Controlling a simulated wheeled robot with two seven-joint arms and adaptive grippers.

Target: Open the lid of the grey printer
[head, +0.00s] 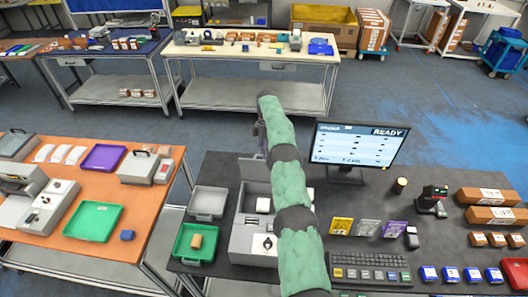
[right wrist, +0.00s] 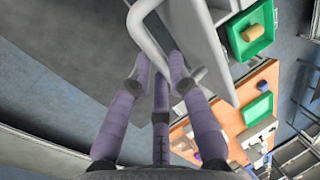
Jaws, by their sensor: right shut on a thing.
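The grey printer (head: 246,240) stands on the black table, partly hidden behind my right arm. Its lid (head: 254,169) appears raised at the back, and a white roll (head: 263,204) shows inside the body. My right gripper (head: 261,139) is above the back of the printer, largely hidden by my own arm. In the right wrist view its purple fingers (right wrist: 160,75) are shut around the pale grey lid handle (right wrist: 146,32). The grey panel beside the handle fills the top middle there. How far the lid is tilted is hard to tell. My left gripper is not in view.
A green tray (head: 185,252) and a grey tray (head: 208,202) sit left of the printer. A monitor (head: 352,147) stands to its right, with a keyboard (head: 370,272) in front. An orange table (head: 120,225) with other grey devices is at the left.

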